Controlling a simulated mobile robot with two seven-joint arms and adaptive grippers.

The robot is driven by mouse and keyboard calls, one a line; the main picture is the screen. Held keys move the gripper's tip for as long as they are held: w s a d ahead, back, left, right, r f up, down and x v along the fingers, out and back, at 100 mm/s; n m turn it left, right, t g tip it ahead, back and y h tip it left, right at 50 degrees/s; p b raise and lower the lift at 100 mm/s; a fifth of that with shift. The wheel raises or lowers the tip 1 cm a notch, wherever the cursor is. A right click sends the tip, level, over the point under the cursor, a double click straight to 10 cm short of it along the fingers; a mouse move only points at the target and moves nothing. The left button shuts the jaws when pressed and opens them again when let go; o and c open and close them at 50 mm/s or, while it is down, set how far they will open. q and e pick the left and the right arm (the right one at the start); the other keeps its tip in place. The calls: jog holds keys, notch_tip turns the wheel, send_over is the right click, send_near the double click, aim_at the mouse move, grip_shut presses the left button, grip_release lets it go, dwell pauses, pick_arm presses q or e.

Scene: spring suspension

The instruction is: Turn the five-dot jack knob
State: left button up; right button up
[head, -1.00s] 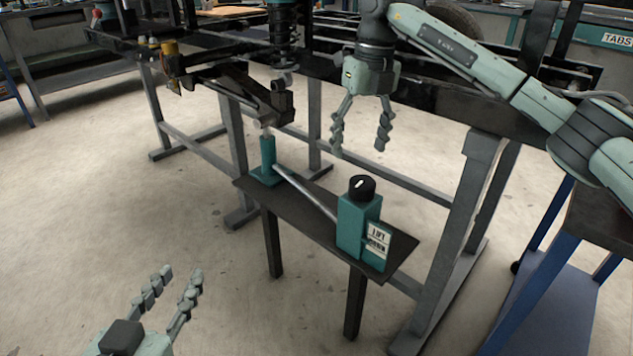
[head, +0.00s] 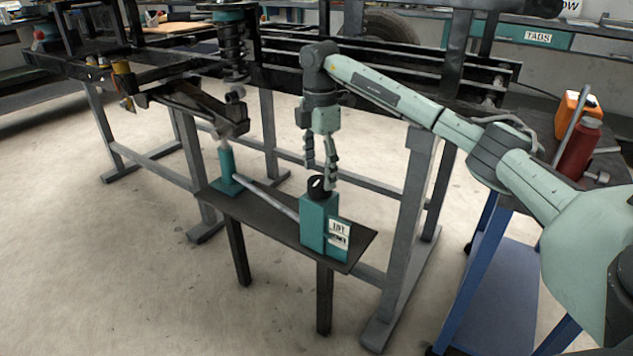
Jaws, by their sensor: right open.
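The jack knob (head: 319,187) is a black round knob with a white mark, on top of a teal box (head: 316,222) with a "LIFT" label (head: 339,232). Any dots are too small to make out. A rod (head: 266,199) joins the box to a teal jack (head: 226,166) under a dark suspension arm (head: 195,107). My right gripper (head: 321,178) is open and points down just above the knob. Its fingers are close to the knob's sides, one partly in front of it; I cannot tell whether they touch. My left gripper is out of view.
The box and jack stand on a narrow dark bench (head: 262,220). A grey steel frame (head: 407,220) stands behind it. At right is a blue cart (head: 503,270) with a red canister (head: 580,148) and an orange container (head: 573,115). The floor in front is clear.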

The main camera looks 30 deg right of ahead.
aim_at(319, 180)
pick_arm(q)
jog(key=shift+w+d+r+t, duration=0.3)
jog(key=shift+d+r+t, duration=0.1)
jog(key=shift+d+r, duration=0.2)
pick_arm(e)
jog(key=shift+f, duration=1.5)
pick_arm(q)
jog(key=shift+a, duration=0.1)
pick_arm(e)
jog(key=shift+c, duration=0.6)
jog(key=c, duration=1)
jog(key=shift+c, duration=0.2)
